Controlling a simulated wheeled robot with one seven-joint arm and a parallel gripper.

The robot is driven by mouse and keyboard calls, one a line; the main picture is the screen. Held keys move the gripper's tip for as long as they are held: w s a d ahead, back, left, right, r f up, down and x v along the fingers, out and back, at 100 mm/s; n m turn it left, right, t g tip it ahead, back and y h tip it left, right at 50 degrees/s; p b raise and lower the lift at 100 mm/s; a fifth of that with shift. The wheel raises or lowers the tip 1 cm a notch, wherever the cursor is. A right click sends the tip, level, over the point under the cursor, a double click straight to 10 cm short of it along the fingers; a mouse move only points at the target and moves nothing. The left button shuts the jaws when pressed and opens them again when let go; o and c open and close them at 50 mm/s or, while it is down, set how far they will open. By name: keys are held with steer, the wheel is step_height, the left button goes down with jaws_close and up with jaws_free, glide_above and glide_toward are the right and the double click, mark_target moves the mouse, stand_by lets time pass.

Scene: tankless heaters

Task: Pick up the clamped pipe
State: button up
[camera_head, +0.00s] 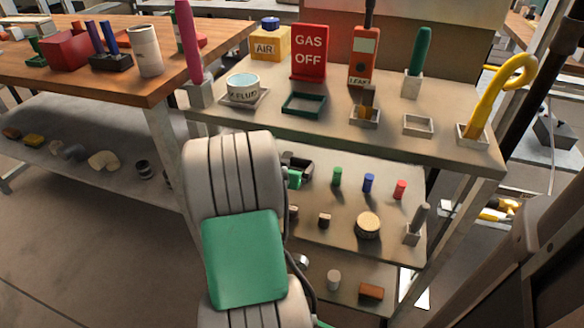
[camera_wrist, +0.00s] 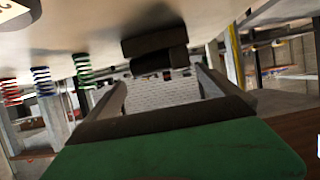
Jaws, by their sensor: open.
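A dark cylinder, which looks like the clamped pipe (camera_wrist: 165,62), shows in the wrist view against a dark block (camera_wrist: 155,44). The wrist picture looks upside down, with the shelf surface along its top. My gripper (camera_wrist: 160,82) is open, its two grey fingers spread to either side of and short of the cylinder. Nothing is held between them. In the head view, my arm hides most of the gripper at the left end of the middle shelf. Dark parts show there beside green, and I cannot tell clearly which belong to the pipe.
Green (camera_head: 337,177), blue (camera_head: 369,183) and red (camera_head: 400,189) cylinders stand on the middle shelf. A round tan disc (camera_head: 368,224) lies nearer. The upper shelf (camera_head: 300,122) overhangs, holding a red GAS OFF sign (camera_head: 310,52) and a yellow hook (camera_head: 490,95). A wooden table (camera_head: 105,82) stands left.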

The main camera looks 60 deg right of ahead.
mark_target(295, 159)
steer(key=b+x, duration=0.1)
steer(key=x, duration=0.3)
steer(key=shift+r, duration=0.1)
steer(key=shift+c, duration=0.6)
steer(key=shift+a, duration=0.1)
steer(key=c, duration=1.6)
steer(key=shift+w+r, duration=0.1)
steer(key=shift+r, duration=0.1)
steer(key=shift+c, duration=0.4)
